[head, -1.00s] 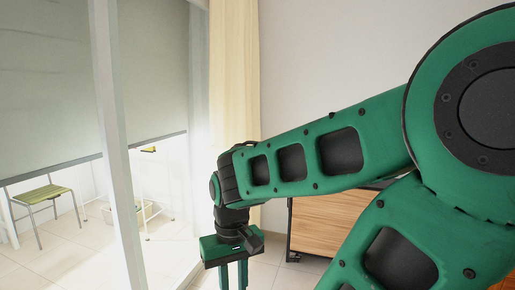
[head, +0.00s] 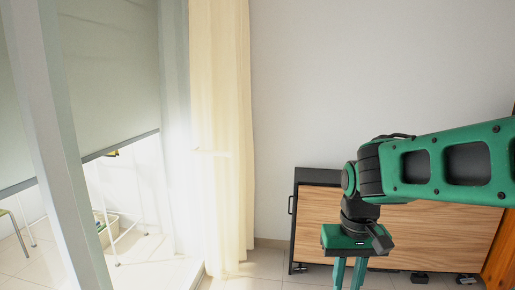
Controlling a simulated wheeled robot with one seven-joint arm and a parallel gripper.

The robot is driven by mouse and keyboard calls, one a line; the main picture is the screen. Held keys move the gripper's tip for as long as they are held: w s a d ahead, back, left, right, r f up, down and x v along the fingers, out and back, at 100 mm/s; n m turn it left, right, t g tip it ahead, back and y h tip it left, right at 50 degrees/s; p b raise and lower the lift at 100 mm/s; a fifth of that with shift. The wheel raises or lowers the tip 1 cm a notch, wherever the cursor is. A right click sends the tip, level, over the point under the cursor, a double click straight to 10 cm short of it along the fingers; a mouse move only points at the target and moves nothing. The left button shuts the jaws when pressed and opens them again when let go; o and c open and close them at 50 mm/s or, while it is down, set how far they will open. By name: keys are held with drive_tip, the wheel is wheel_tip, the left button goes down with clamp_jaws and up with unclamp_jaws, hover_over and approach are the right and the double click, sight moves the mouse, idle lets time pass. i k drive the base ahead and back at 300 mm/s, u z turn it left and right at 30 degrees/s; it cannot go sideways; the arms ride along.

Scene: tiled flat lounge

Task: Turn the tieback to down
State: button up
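A long cream curtain (head: 236,110) hangs beside the window, left of centre. A thin pale bar, which looks like the tieback (head: 212,153), lies roughly level across the bright lower part of the curtain. It is small and washed out by light, so its exact pose is hard to tell. My gripper (head: 349,275) points down at the lower right of the curtain, well apart from it and in front of the wooden cabinet. Its two green fingers stand apart with nothing seen between them. The fingertips are cut off by the bottom edge.
A low wooden cabinet (head: 335,222) with a dark frame stands against the white wall (head: 370,80). A white window post (head: 62,150) and a grey blind (head: 110,70) are at the left. Tiled floor (head: 262,268) shows between curtain and cabinet.

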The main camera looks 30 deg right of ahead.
sight(230, 153)
drive_tip(key=u, duration=0.1)
drive_tip(key=i, duration=2.25)
drive_tip(key=z, duration=0.75)
